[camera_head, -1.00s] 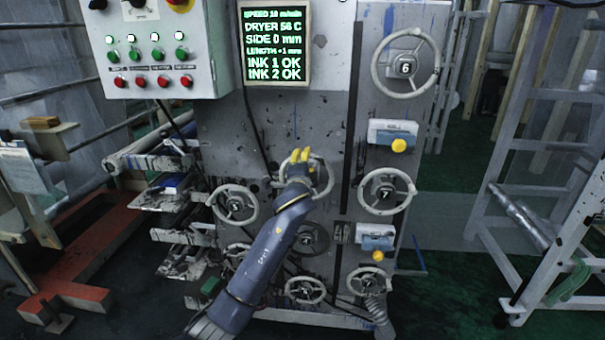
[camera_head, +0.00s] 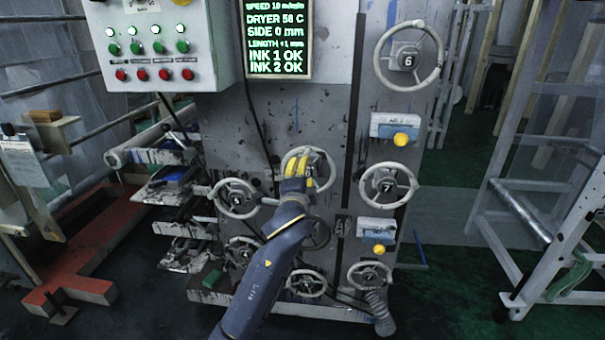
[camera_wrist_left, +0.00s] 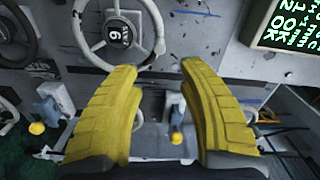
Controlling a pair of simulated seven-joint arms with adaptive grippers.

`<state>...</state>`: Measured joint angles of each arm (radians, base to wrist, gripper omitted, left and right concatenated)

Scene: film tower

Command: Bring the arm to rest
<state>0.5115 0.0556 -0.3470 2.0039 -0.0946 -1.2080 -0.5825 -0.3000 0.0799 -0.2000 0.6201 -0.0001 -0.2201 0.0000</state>
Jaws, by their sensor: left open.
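My left arm rises from the bottom of the head view. Its gripper (camera_head: 298,162), with yellow fingers, is in front of a pale handwheel (camera_head: 325,160) in the middle of the machine front. The fingers cover part of that wheel. In the left wrist view the gripper (camera_wrist_left: 158,75) is open, with nothing between the two fingers. A spoked handwheel (camera_wrist_left: 120,24) with a dark number plate lies beyond the fingertips there, its rim close to the left fingertip in the picture. I cannot tell whether they touch. My right gripper is not in view.
Other handwheels (camera_head: 388,185) and yellow knobs (camera_head: 401,139) stand out from the panel around the gripper. A button box (camera_head: 160,45) and a lit display (camera_head: 278,40) are above. A white frame (camera_head: 530,185) stands at the right; dark floor lies before it.

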